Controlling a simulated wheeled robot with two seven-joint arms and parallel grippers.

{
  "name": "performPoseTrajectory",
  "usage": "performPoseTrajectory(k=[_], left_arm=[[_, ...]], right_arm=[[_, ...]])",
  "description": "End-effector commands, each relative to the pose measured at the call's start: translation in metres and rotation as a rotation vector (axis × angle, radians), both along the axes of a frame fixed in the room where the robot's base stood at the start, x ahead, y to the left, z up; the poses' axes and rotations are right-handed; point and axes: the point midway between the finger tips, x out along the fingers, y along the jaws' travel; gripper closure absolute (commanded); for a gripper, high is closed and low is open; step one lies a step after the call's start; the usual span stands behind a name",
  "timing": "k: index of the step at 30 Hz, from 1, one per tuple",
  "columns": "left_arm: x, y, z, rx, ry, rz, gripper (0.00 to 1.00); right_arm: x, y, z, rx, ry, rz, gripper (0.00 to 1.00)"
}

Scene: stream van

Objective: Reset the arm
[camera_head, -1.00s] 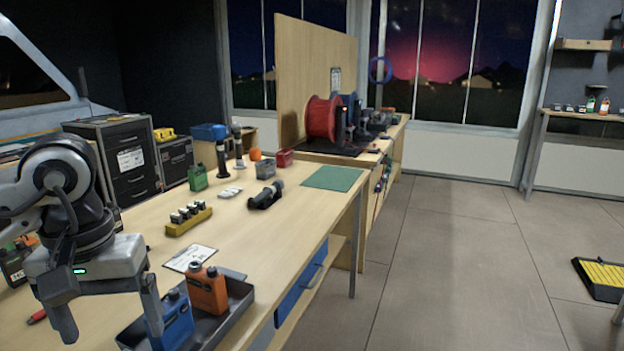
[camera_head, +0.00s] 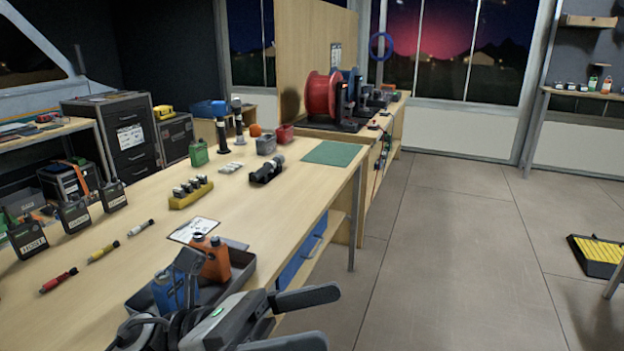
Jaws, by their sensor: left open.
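My left arm comes in along the bottom edge, and its gripper (camera_head: 298,320) points to the right. Its two dark fingers are apart with nothing between them. The gripper is in front of the near edge of the wooden workbench (camera_head: 130,262), to the right of a grey tray (camera_head: 240,262). The tray holds an orange container (camera_head: 211,258) and a blue container (camera_head: 168,294). The arm hides part of the tray and of the blue container. My right gripper does not show.
Several labelled black boxes (camera_head: 75,216) and coloured sticks (camera_head: 103,250) lie on the bench's left side. A clipboard (camera_head: 193,230), a yellow rack (camera_head: 190,194) and a green mat (camera_head: 332,153) are farther back.

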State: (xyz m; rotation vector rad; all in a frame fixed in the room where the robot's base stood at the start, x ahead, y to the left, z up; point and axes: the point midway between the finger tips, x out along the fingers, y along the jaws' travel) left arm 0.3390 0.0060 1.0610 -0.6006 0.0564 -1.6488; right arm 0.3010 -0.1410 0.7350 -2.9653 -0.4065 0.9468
Motion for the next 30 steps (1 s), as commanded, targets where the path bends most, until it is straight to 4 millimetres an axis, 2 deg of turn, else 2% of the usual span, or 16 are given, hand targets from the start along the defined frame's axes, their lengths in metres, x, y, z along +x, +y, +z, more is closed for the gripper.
performPoseTrajectory(k=[1,2,4,5,6,7,9,11,12,15,18,21,24,30], left_arm=[[0.016,0.007,-0.005,-0.129,0.281,0.063,0.14],[0.028,0.014,-0.01,-0.204,0.446,0.098,0.14],[0.053,0.036,-0.035,-0.384,0.833,0.174,0.14],[0.062,0.046,-0.052,-0.463,1.0,0.204,0.14],[0.07,0.061,-0.079,-0.573,1.219,0.244,0.14],[0.073,0.071,-0.1,-0.653,1.367,0.27,0.14],[0.071,0.091,-0.149,-0.826,1.671,0.326,0.14],[0.06,0.105,-0.19,-0.969,1.896,0.37,0.14],[0.049,0.112,-0.216,-1.06,2.029,0.398,0.14],[0.018,0.125,-0.267,-1.264,2.293,0.46,0.14],[-0.011,0.131,-0.301,-1.417,2.467,0.51,0.14],[-0.029,0.134,-0.319,-1.512,2.56,0.541,0.14],[-0.037,0.134,-0.326,-1.552,2.599,0.552,0.14],[-0.037,0.134,-0.326,-1.553,2.6,0.553,0.14]], right_arm=[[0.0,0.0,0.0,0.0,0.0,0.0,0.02],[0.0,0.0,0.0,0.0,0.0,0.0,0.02],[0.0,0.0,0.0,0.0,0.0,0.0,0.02],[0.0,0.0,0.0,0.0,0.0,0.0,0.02],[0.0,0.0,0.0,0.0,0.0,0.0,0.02],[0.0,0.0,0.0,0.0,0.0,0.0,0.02],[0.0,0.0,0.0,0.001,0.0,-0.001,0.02],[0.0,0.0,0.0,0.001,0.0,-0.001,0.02],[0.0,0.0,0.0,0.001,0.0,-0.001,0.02],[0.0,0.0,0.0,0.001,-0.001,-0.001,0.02],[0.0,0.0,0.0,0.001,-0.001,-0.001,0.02],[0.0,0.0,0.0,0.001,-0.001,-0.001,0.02],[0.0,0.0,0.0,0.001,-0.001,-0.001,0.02],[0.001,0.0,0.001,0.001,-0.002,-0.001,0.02]])
